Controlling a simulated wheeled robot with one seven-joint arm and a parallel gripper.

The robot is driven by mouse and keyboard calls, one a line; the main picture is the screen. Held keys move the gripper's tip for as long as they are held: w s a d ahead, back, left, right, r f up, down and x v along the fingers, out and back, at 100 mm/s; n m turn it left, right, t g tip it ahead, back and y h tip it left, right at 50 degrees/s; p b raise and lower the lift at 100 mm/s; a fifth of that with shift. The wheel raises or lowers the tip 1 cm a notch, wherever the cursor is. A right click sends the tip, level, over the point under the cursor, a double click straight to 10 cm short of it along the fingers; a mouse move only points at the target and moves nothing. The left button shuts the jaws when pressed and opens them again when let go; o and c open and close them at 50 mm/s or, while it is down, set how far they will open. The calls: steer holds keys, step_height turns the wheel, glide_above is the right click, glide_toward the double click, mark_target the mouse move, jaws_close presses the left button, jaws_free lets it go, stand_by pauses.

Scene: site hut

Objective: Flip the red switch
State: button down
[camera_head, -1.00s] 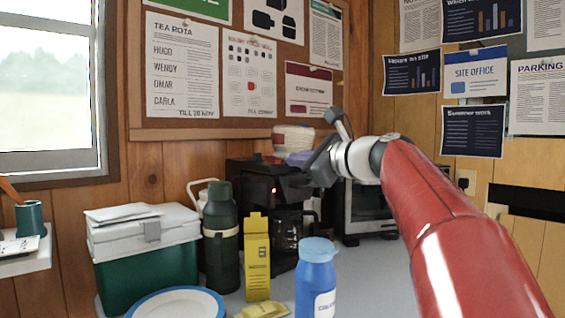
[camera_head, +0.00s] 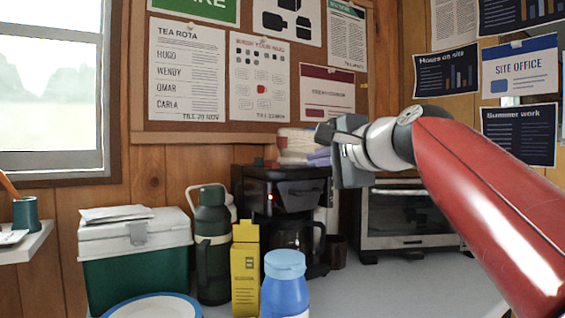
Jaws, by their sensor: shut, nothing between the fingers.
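A black coffee maker (camera_head: 290,190) stands on the counter against the back wall. A small glowing red spot (camera_head: 270,197) shows on its front left; it may be the red switch, but it is too small to tell which way it is set. My gripper (camera_head: 334,140) is shut and empty. It hangs in the air just right of the coffee maker's upper part, and looks apart from it. The gripper's body hides part of what stands behind it.
A green flask (camera_head: 212,245), a yellow carton (camera_head: 245,270) and a blue bottle (camera_head: 286,290) stand left of and before the coffee maker. A toaster oven (camera_head: 405,225) stands to its right. A green and white cool box (camera_head: 137,255) is at left. Counter at front right is clear.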

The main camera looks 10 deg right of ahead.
steer(key=p, duration=0.1)
glide_toward(271, 163)
steer(key=x, duration=0.4)
steer(key=shift+w+f, duration=0.2)
steer(key=shift+w, duration=0.1)
steer(key=shift+w+a, duration=0.2)
steer(key=shift+w, duration=0.5)
steer(key=shift+r+p, duration=0.1)
steer(key=shift+p, duration=0.25)
